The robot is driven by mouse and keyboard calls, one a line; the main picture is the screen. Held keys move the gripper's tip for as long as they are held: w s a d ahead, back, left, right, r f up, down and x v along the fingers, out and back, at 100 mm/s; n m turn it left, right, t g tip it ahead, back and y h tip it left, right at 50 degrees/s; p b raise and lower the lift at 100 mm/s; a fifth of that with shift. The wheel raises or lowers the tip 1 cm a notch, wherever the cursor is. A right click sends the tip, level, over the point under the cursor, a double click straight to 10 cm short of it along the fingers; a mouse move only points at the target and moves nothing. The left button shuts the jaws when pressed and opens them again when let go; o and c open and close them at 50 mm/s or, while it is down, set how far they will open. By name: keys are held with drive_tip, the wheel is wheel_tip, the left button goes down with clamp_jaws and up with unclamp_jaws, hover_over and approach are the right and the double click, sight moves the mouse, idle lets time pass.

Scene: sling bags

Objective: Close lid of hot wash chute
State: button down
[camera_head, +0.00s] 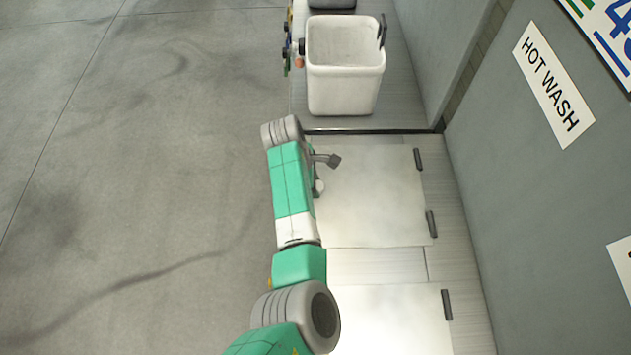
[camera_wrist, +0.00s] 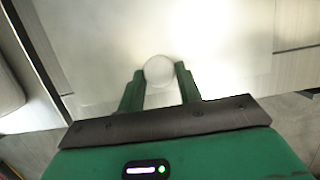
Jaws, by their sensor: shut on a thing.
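The hot wash chute lid (camera_head: 375,200) is a pale metal panel beside the wall below the HOT WASH sign (camera_head: 553,85). It appears to lie flat, level with the counter, with dark hinges along its right side. Its round white knob (camera_head: 319,188) is near the left edge, partly hidden by my arm. In the wrist view, the knob (camera_wrist: 159,70) sits between the two green fingers of my gripper (camera_wrist: 158,80), which is shut on it. The lid surface (camera_wrist: 110,35) fills the background there. The gripper is largely hidden behind my arm in the head view.
A second pale panel (camera_head: 390,320) with a dark hinge lies nearer on the same counter. A white bin (camera_head: 343,90) stands beyond the lid, with small coloured items on its left. The grey wall (camera_head: 500,170) bounds the right. The floor (camera_head: 140,180) at left is clear.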

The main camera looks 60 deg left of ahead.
drive_tip(key=c, duration=1)
unclamp_jaws()
drive_tip(key=shift+f, duration=0.25)
drive_tip(key=shift+r, duration=0.1)
drive_tip(key=p+v, duration=0.1)
drive_tip(key=v, duration=0.6)
drive_tip(key=shift+r+p, duration=0.3)
drive_tip(key=shift+r, duration=0.05)
drive_tip(key=shift+a, duration=0.1)
